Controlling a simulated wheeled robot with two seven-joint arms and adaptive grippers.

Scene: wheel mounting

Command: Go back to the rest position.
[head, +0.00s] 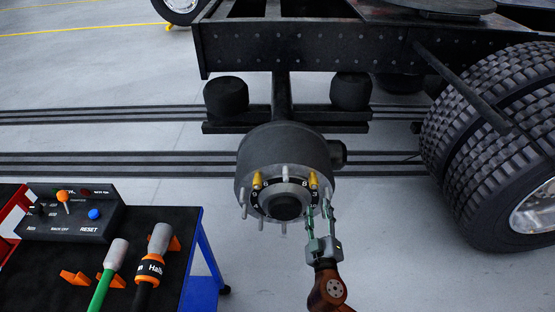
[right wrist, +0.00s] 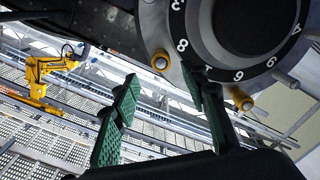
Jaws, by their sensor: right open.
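My right gripper (head: 318,215) is open and empty, close to the right lower side of the wheel hub (head: 270,150). In the right wrist view its two green fingers (right wrist: 155,105) stand apart, one of them overlapping the edge of the numbered hub ring (right wrist: 235,65). I cannot tell whether that finger touches the hub. Two yellow caps sit on the hub's studs, the left one (head: 257,180) and the right one (head: 313,180). They also show in the right wrist view. Bare studs stick out around the rest of the ring. My left gripper is not in view.
A black-topped cart (head: 150,225) at the lower left holds a control box (head: 70,215), a green-handled tool (head: 107,275) and a black-and-orange tool (head: 152,268). A double truck tyre (head: 490,140) stands at the right. The truck frame (head: 330,45) spans the top. Floor around my right gripper is clear.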

